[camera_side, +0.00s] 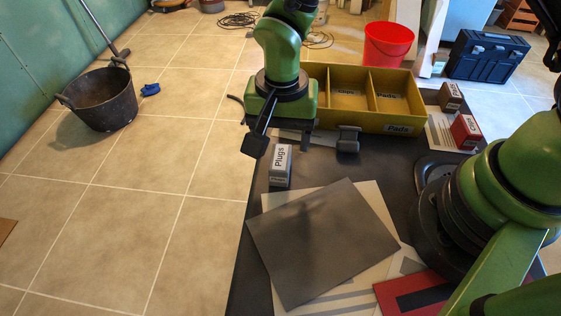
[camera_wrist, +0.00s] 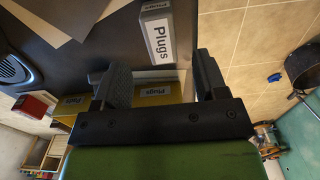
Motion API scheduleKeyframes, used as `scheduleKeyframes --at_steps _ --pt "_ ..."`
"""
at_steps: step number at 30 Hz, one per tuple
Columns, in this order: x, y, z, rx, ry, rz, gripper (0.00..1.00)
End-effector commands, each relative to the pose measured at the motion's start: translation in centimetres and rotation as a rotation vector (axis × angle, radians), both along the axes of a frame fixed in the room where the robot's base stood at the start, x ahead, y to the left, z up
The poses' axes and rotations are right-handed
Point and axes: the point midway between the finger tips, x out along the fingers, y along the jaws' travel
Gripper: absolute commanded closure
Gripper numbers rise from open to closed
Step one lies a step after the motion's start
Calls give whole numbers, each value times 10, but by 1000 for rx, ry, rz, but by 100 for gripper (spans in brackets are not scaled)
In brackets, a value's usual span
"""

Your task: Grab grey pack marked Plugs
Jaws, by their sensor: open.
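The grey pack marked Plugs (camera_side: 280,166) stands on the dark table near its left edge, just in front of the yellow bin. In the wrist view the pack (camera_wrist: 155,33) lies beyond the fingertips, roughly in line with the gap between them. My gripper (camera_side: 303,141) is open and empty, with its fingers wide apart above the table, behind and above the pack. The wrist view shows both fingers (camera_wrist: 163,75) apart with nothing held between them.
A yellow divided bin (camera_side: 342,112) with labels, one reading Pads, stands behind the pack. A large grey sheet (camera_side: 322,242) lies in front on pale sheets. A red box (camera_side: 465,132) and a brown box (camera_side: 450,97) stand at right. Tiled floor lies left of the table.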

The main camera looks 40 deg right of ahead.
Motion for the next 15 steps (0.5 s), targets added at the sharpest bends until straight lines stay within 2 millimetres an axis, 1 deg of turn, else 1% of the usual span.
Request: scheduleKeyframes --at_steps 5,9,12,15 --pt "-1 1 -15 -1 2 1 34" --pt "-2 2 -38 -2 5 0 34" --pt "-1 3 -50 0 3 0 34" --pt "-1 3 -57 1 1 1 34"
